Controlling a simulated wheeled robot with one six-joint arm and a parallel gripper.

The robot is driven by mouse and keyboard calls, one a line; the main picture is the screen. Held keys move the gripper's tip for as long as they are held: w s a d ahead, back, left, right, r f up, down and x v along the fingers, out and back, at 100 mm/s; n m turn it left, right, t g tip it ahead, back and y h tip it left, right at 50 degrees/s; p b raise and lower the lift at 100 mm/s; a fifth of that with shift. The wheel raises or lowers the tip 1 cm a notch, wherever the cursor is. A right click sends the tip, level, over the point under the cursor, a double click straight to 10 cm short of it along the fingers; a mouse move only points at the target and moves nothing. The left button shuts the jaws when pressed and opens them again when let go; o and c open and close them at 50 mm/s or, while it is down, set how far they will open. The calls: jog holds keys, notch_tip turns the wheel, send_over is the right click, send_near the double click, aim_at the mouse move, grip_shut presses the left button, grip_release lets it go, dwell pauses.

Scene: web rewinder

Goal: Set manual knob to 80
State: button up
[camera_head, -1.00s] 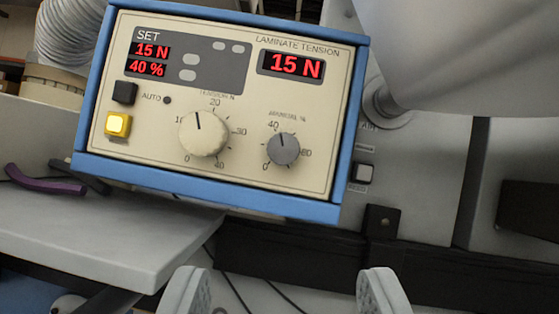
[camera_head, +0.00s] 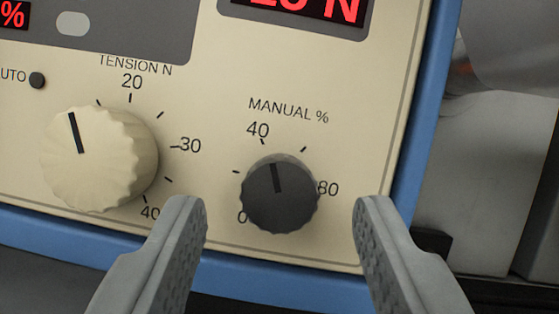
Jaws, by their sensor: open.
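The manual knob (camera_head: 280,200) is small, round and dark grey with a fluted edge, under the label "MANUAL %". Its black pointer line points up, slightly left, toward the 40 mark. The 80 mark is to its right and the 0 at its lower left. My gripper (camera_head: 280,215) is open, with one grey finger on each side of the knob in the picture. Both fingers look apart from the knob, with clear gaps. How far they are from the panel (camera_head: 330,60) in depth is hard to tell.
A larger cream tension knob (camera_head: 98,158) sits left of the manual knob, near my left finger. A red display (camera_head: 300,8) is above, partly cut off. A small dark button (camera_head: 37,80) is at the left. The panel's blue frame (camera_head: 415,130) runs along the right and bottom.

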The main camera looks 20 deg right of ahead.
jog(key=shift+x, duration=1)
jog(key=c, duration=1)
jog(key=shift+a+m+g+h, duration=0.15)
jog(key=shift+m+h, duration=0.4)
jog(key=shift+m, duration=0.65)
jog(key=shift+d+m+g+h, duration=0.1)
jog(key=shift+m+g+h, duration=0.15)
jog(key=shift+m+h, duration=0.65)
jog(key=shift+m+y, duration=0.3)
jog(key=shift+y, duration=0.05)
jog(key=o, duration=1)
jog(key=shift+a, duration=0.1)
jog(key=v, duration=1.2)
